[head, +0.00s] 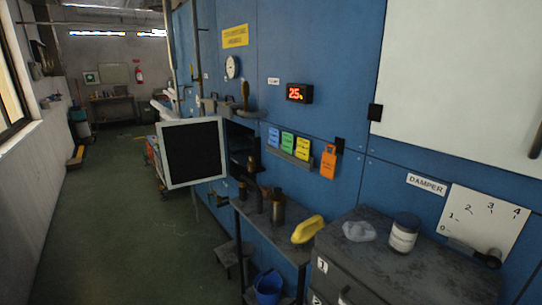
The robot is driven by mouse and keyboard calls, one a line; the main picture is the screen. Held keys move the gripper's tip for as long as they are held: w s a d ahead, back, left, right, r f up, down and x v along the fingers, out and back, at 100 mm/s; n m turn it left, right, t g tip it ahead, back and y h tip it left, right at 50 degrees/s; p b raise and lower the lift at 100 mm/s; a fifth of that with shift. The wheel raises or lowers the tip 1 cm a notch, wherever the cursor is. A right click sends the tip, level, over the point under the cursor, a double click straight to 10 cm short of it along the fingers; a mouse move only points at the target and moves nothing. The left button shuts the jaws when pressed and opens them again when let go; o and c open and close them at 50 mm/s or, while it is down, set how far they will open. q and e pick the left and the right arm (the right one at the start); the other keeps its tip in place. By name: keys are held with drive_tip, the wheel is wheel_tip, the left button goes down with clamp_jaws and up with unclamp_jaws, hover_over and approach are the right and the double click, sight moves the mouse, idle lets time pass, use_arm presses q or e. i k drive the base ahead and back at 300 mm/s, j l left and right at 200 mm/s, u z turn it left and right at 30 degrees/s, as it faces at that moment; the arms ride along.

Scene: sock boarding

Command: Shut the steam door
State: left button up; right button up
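The steam door appears to be the pale-framed square panel with a dark face (192,152), left of the middle of the head view. It stands out from the blue wall, swung open. A dark opening (238,140) in the wall shows just right of it; the door's edge partly hides it. A brown upright handle-like piece (245,95) is on the wall above the opening. Neither of my grippers is in view, so their distance from the door does not show.
A narrow dark shelf (272,229) below the opening holds brown cylinders (278,208) and a yellow object (307,229). A grey cabinet (350,265) stands front right, with a jar (403,233) on top. A blue bucket (269,287) is below. The green floor (110,220) is clear at left.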

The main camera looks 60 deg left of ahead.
sight(192, 150)
drive_tip(key=j, duration=0.85)
drive_tip(key=j+z, duration=0.15)
drive_tip(key=j, duration=0.7)
drive_tip(key=k+j, duration=0.1)
drive_tip(key=j, duration=0.75)
drive_tip(key=j+z, duration=0.15)
drive_tip(key=j, duration=0.7)
drive_tip(key=k+j, duration=0.1)
drive_tip(key=j, duration=0.4)
drive_tip(key=j+z, duration=0.15)
drive_tip(key=j, duration=0.3)
drive_tip(key=k+j, duration=0.2)
drive_tip(key=j, duration=0.3)
drive_tip(key=k+j+z, duration=0.1)
drive_tip(key=j, duration=0.35)
drive_tip(key=k+j+z, duration=0.1)
drive_tip(key=j, duration=0.4)
drive_tip(key=k+j, duration=0.15)
drive_tip(key=j, duration=0.3)
drive_tip(key=k+j+z, duration=0.15)
drive_tip(key=j, duration=0.3)
drive_tip(key=k+j, duration=0.2)
drive_tip(key=j, duration=0.25)
